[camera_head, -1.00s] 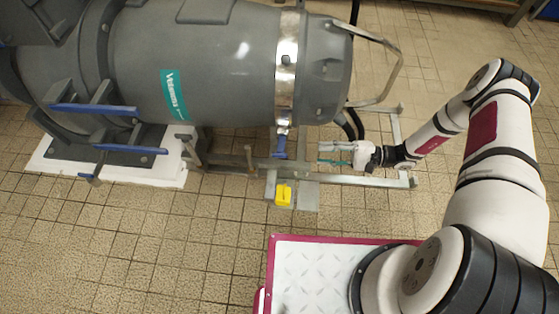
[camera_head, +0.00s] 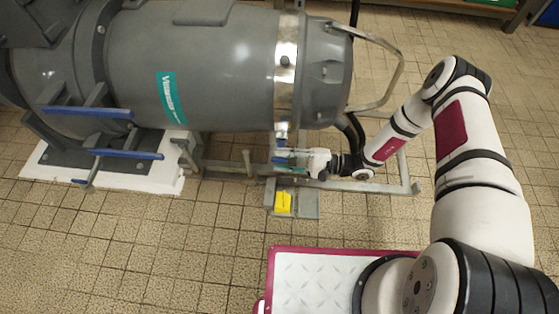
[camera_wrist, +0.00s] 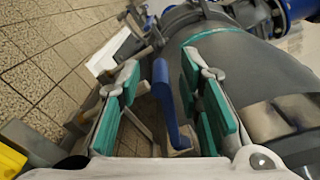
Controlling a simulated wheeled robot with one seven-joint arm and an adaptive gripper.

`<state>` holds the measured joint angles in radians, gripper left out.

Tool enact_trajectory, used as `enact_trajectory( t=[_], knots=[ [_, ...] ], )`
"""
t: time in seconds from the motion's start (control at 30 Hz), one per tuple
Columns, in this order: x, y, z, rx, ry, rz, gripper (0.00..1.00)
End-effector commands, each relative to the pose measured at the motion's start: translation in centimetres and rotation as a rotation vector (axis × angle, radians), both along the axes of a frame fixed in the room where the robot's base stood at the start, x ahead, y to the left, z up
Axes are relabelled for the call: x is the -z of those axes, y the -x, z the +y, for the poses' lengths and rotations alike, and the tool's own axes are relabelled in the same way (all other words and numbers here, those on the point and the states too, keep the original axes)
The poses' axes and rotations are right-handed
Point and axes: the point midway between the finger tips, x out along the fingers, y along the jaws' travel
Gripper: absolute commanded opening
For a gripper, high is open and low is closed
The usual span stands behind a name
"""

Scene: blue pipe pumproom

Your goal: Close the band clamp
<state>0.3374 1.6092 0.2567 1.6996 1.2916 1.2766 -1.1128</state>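The band clamp is a shiny metal band (camera_head: 286,70) around the right end of the grey tank. It also shows at the right of the wrist view (camera_wrist: 280,118). Its blue lever handle (camera_wrist: 167,100) shows in the wrist view, standing between my fingers. In the head view the handle (camera_head: 281,136) is small, below the tank and partly hidden by my gripper. My gripper (camera_head: 285,157) is open under the band, its teal-padded fingers (camera_wrist: 160,78) on either side of the handle. Gaps show beside the handle; I see no grip on it.
The grey tank (camera_head: 220,60) fills the upper left. A metal frame (camera_head: 370,185) lies under its right end, with a yellow block (camera_head: 283,202) nearby. A bent metal rail (camera_head: 398,75) and dark hoses (camera_head: 352,135) are close to my arm. Tiled floor in front is open.

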Motion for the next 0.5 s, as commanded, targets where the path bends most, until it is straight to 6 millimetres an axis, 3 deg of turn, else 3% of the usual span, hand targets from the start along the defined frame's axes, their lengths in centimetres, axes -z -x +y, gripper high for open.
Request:
enact_trajectory(
  t=[0.13,0.43,0.47,0.5],
  knots=[
    [0.02,0.0,1.01,0.0,0.0,0.001,0.33],
    [-0.04,-0.02,1.24,0.0,0.0,0.001,0.33],
    [-0.04,-0.02,1.24,0.0,0.0,0.001,0.31],
    [-0.04,-0.02,1.24,0.0,0.0,0.001,0.22]
  ],
)
